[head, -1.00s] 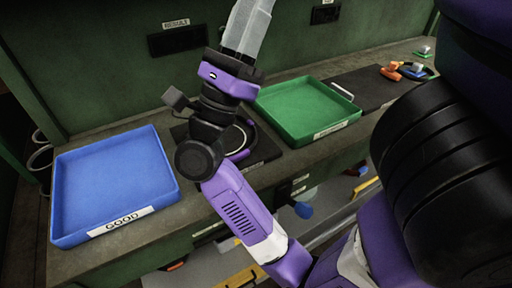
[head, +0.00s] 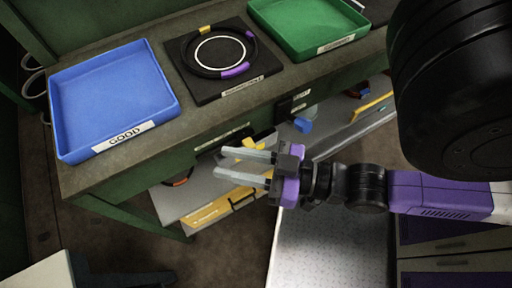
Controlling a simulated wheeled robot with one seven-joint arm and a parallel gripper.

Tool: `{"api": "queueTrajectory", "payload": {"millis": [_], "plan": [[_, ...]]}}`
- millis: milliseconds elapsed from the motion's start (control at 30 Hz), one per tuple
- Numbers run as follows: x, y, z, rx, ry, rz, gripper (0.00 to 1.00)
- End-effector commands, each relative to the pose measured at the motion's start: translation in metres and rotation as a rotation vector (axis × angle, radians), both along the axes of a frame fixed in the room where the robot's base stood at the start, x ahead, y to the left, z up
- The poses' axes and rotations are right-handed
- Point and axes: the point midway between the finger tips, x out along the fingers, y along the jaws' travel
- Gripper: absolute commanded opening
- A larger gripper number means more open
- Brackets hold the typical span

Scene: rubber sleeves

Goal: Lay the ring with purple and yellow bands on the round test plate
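The black ring (head: 235,71) with purple and yellow bands lies on the dark square board in the head view. It surrounds the white circle of the round test plate (head: 220,50) and looks flat; whether it rests on the plate's surface or just around it I cannot tell. My gripper (head: 222,162) is in front of and below the bench edge, clear of the ring. Its two pale fingers point left, with a gap between them and nothing held.
A blue tray (head: 62,110) labelled GOOD stands left of the board, a green tray (head: 262,15) right of it. Below the bench is a lower shelf (head: 180,200) with yellow and blue items behind my gripper. A white perforated surface (head: 325,255) is at the bottom.

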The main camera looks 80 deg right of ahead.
Motion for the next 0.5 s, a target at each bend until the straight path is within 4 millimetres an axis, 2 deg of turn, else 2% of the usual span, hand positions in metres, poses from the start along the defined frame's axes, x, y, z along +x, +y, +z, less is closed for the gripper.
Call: {"api": "queueTrajectory", "payload": {"millis": [33, 100, 200, 500], "plan": [[-0.016, 0.007, -0.013, -0.023, 0.07, 0.009, 0.31], [-0.03, 0.014, -0.025, -0.052, 0.139, 0.02, 0.31], [-0.044, 0.021, -0.035, -0.076, 0.2, 0.032, 0.31], [-0.049, 0.023, -0.039, -0.087, 0.223, 0.037, 0.31]]}}
